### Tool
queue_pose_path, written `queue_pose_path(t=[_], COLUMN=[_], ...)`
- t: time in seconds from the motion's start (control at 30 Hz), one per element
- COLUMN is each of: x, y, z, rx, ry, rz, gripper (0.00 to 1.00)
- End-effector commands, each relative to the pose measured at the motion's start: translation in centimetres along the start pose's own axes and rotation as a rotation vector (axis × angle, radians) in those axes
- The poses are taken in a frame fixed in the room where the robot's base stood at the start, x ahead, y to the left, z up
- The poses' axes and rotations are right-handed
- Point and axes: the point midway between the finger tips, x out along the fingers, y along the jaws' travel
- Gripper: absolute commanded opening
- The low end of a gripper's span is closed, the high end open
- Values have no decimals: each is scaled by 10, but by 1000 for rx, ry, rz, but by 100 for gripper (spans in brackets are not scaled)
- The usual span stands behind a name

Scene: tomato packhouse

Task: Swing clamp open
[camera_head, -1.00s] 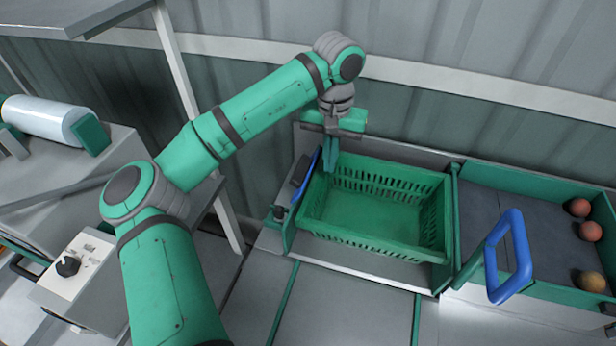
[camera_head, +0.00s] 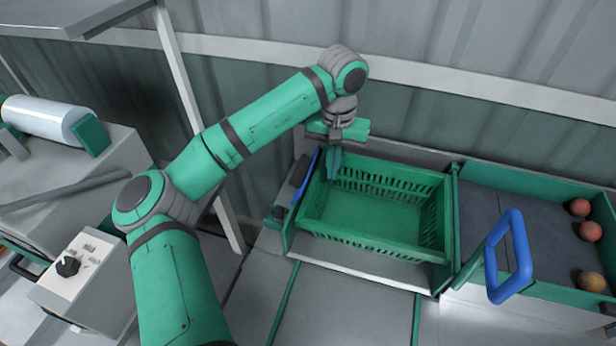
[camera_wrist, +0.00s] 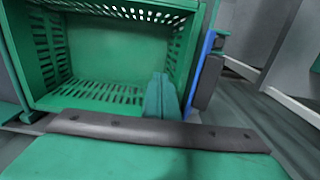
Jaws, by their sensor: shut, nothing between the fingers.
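A blue bar, which looks like the clamp (camera_head: 306,176), stands along the left side of the green crate (camera_head: 330,231), with a dark block beside it. In the wrist view the blue bar (camera_wrist: 203,68) runs along the crate's right side. My gripper (camera_head: 333,176) is shut and empty, pointing down at the crate's far left corner, just right of the bar. In the wrist view its closed fingers (camera_wrist: 160,96) overlap the crate corner, with a gap to the bar. I cannot tell whether the fingers are below the crate's rim.
A blue loop handle (camera_head: 509,255) rises at the right of the crate, by a green-walled bin (camera_head: 485,176) with several tomatoes (camera_head: 590,231). A control box with a black knob (camera_head: 67,266) is at the lower left. The wall is close behind the crate.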

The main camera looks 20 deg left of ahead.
Motion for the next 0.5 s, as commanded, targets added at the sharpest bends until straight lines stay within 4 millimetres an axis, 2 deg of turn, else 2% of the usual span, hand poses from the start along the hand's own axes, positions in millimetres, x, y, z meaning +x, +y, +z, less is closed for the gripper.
queue_pose_path(t=[0.5], x=[26], y=[0], z=[0], rx=[0], ry=[0], rz=[0], gripper=[0])
